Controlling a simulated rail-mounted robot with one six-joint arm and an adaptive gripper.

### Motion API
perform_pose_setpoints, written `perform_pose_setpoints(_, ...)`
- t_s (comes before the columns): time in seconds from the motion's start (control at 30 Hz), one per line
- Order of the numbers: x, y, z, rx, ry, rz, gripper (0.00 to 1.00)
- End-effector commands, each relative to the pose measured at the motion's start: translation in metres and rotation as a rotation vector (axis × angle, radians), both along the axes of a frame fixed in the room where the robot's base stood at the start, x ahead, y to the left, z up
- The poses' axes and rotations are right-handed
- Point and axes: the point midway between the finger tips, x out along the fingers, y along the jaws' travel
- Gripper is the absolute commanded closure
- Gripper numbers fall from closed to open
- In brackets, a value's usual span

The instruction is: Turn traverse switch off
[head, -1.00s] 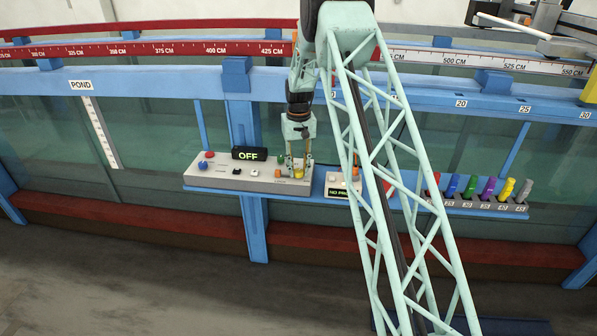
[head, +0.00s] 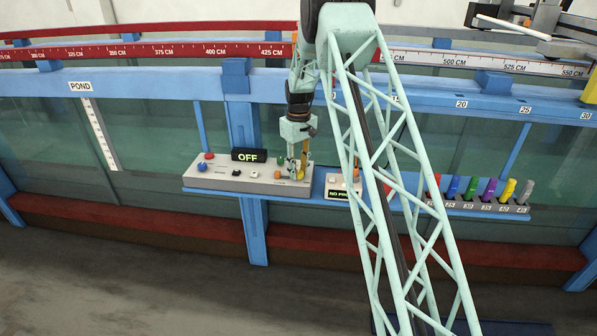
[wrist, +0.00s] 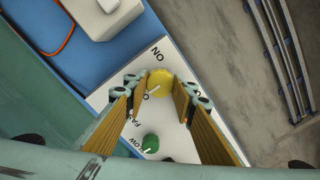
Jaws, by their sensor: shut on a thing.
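The yellow knob (wrist: 160,82) with a white pointer line sits on the right end of the grey control panel (head: 228,181). In the wrist view, a label reading ON stands beside it, and another label starting with O is partly covered by a finger. My gripper (wrist: 158,86) points down at the panel, with its two fingertips on either side of the yellow knob, shut on it. In the head view, my gripper (head: 297,173) hides most of the knob.
A green knob (wrist: 150,142) sits close to the yellow one, by FAST and SLOW lettering. Red (head: 209,156) and blue (head: 202,167) controls are at the panel's left. A second small box (head: 340,189) stands to the right on the blue shelf. Several coloured cylinders stand farther right.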

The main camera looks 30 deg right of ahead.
Motion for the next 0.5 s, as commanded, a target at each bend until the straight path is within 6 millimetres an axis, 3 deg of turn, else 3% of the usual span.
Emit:
perform_pose_setpoints(0.27, 0.0006, -0.0003, 0.0009, -0.001, -0.001, 0.0, 0.86)
perform_pose_setpoints(0.3, 0.0006, -0.0003, 0.0009, -0.001, -0.001, 0.0, 0.73)
perform_pose_setpoints(0.4, 0.0005, -0.0002, 0.0008, -0.001, -0.001, 0.0, 0.63)
perform_pose_setpoints(0.5, 0.0003, -0.0001, 0.0005, -0.001, -0.001, 0.0, 0.62)
